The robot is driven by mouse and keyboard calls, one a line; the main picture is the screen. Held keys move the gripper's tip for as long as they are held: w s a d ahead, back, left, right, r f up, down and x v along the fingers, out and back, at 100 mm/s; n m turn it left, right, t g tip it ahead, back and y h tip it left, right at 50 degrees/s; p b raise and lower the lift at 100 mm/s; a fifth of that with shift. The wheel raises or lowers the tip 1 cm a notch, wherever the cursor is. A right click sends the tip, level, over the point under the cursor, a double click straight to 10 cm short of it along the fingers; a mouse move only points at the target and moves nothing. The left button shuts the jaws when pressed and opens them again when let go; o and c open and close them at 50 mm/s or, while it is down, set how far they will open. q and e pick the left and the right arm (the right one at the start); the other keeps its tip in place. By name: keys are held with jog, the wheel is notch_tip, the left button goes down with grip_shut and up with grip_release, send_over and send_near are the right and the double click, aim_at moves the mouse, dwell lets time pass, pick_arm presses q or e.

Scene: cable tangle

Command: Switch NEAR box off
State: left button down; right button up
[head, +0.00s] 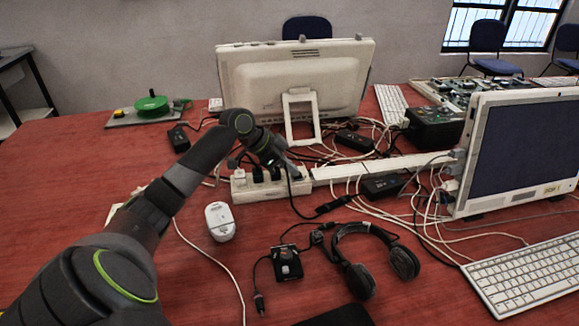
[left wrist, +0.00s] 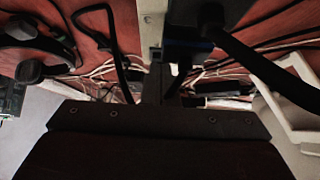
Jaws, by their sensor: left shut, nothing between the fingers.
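A white power strip (head: 262,191) lies across the middle of the red table with dark plugs in it. A second long white strip (head: 372,167) continues to the right of it. I cannot make out any switch or its position. My left gripper (head: 290,172) is shut and empty, pointing down at the right part of the near strip. I cannot tell whether it touches the strip. In the left wrist view a pale part of the strip (left wrist: 150,22) shows beside dark plugs and a thick black cable. My right gripper is not in view.
A white monitor (head: 300,85) stands behind the strip, and another screen (head: 525,145) at the right. Loose cables and black adapters (head: 383,186) lie around. A white mouse-like device (head: 220,222), a small black box (head: 287,262) and headphones (head: 360,279) lie in front.

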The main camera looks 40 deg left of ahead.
pick_arm(q)
jog(key=shift+w+d+r, duration=0.15)
jog(key=shift+w+d, duration=0.1)
jog(key=shift+w, duration=0.05)
jog(key=shift+w+d+p, duration=0.3)
jog(key=shift+w+p, duration=0.05)
jog(key=shift+p, duration=0.1)
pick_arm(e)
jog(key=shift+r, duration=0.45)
pick_arm(q)
jog(key=r+p, duration=0.3)
jog(key=s+a+r+p, duration=0.1)
jog(key=p, duration=0.1)
jog(key=shift+r, duration=0.35)
jog(key=s+a+r, duration=0.4)
jog(key=s+r, duration=0.1)
jog(key=shift+s+a+b, duration=0.35)
jog(key=shift+b, duration=0.1)
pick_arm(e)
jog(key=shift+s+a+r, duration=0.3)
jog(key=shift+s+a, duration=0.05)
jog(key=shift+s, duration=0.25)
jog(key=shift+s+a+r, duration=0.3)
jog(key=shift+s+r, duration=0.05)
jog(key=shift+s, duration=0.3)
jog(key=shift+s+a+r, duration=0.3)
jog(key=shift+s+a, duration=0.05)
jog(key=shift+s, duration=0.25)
pick_arm(q)
jog(key=shift+r, duration=0.1)
